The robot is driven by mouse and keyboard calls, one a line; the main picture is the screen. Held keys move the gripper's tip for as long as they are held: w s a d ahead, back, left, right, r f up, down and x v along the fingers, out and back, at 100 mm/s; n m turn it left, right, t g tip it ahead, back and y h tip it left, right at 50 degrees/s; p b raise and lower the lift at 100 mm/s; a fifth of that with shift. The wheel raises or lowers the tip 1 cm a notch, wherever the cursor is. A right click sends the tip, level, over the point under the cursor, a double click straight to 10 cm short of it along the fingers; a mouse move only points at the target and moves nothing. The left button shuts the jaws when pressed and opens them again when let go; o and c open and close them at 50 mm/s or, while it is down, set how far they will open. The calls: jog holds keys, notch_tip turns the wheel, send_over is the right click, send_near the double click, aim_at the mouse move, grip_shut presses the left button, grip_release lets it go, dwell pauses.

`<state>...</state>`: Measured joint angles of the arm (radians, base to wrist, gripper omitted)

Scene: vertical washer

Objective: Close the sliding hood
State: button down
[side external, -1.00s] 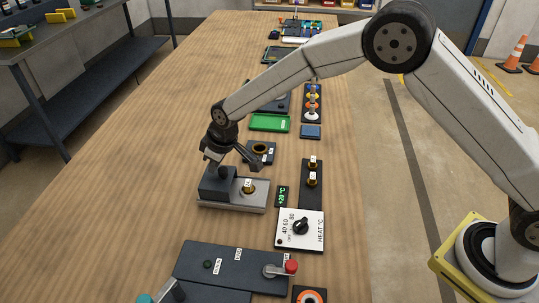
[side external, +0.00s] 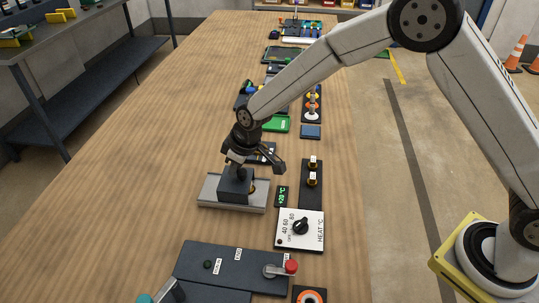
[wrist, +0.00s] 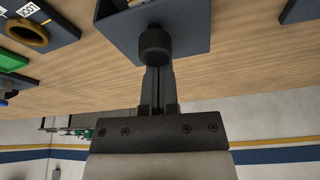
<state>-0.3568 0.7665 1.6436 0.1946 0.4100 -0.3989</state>
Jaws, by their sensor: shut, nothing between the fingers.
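The sliding hood (side external: 236,187) is a dark box with a round knob on its side or top. It sits on a light grey rail base (side external: 212,198) near the middle of its length, over most of a brass part (side external: 253,188). A sliver of the brass part shows at the hood's right edge. My gripper (side external: 237,172) is shut and points down at the knob. In the wrist view the shut fingers (wrist: 158,90) reach to the dark knob (wrist: 154,43), which stands out from the hood (wrist: 193,42). Whether they touch is hard to tell.
The white heat dial panel (side external: 300,229) and a dark plate with two brass posts (side external: 312,185) stand right of the base. A dark panel with a red-knobbed lever (side external: 290,266) lies in front. Bare wooden table (side external: 110,200) is free on the left.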

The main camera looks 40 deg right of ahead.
aim_at(247, 176)
jog(key=s+d, duration=0.2)
jog(key=shift+s+d, duration=0.25)
jog(key=shift+s, duration=0.05)
jog(key=shift+s+d, duration=0.1)
jog(key=shift+s, duration=0.05)
jog(key=shift+f, duration=0.15)
jog(key=shift+w+a+r, duration=0.1)
jog(key=shift+w+a, duration=0.5)
jog(key=shift+w, duration=0.3)
jog(key=shift+w+a+r, duration=0.1)
jog(key=shift+w+a, duration=0.5)
jog(key=shift+w, duration=0.3)
jog(key=v, duration=1)
